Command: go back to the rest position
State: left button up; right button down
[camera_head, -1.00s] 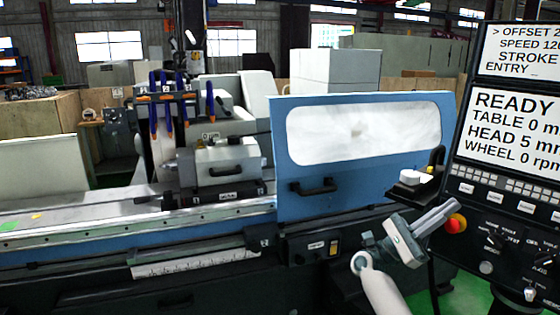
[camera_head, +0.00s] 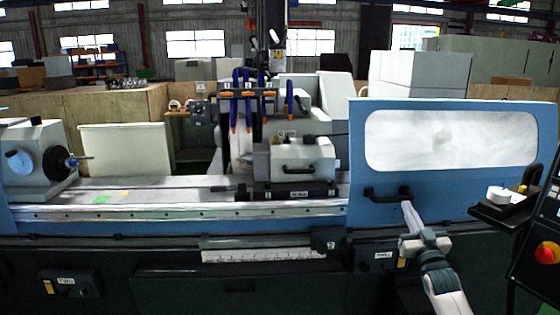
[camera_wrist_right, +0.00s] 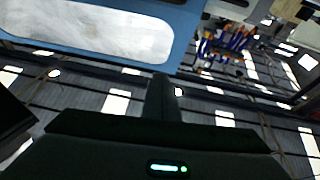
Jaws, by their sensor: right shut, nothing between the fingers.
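My right gripper (camera_head: 408,212) is shut and empty, in front of the blue sliding door (camera_head: 450,195) of the grinder in the head view. Its fingers point up and away, with the tips just below and right of the black door handle (camera_head: 387,194); I cannot tell whether they touch the door. In the right wrist view the shut fingers (camera_wrist_right: 162,90) show dark in the middle, with the door's window (camera_wrist_right: 100,28) at the upper left. My left gripper is in neither view.
The grinder's table (camera_head: 130,205) runs to the left, carrying a grey headstock (camera_head: 30,160) and a tailstock unit (camera_head: 295,160). A black tray (camera_head: 505,208) with a white item and the control panel (camera_head: 540,255) with a red knob stand to the right of my right arm.

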jog(key=s+f+n+g+h+b, duration=0.1)
jog(key=s+f+g, duration=0.15)
jog(key=f, duration=1.25)
jog(key=s+f+n+g, duration=0.15)
jog(key=f+g, duration=0.25)
jog(key=f, duration=1.1)
jog(key=s+a+f+g+b, duration=0.1)
jog(key=s+a+f+g, duration=0.1)
jog(key=s+f, duration=0.9)
jog(key=s+a+f+g, duration=0.25)
jog(key=s+f, duration=0.45)
jog(key=f, duration=0.8)
jog(key=s+a+f+g+b, duration=0.1)
jog(key=s+a+f+g, duration=0.1)
jog(key=s+f, duration=0.9)
jog(key=s+a+f+g, duration=0.1)
jog(key=s+f+g, duration=0.2)
jog(key=s+f, duration=0.8)
jog(key=s+a+f+g, duration=0.1)
jog(key=s+f, duration=0.1)
jog(key=s, duration=1)
jog(key=s+a+f+g, duration=0.2)
jog(key=s, duration=0.9)
jog(key=s+a+f+g+b, duration=0.1)
jog(key=s+a+f, duration=0.1)
jog(key=s, duration=1)
jog(key=shift+s+a+f+m+g+y, duration=0.25)
jog(key=shift+s+m+g+y, duration=0.1)
jog(key=shift+m, duration=0.1)
jog(key=shift+s+d, duration=0.1)
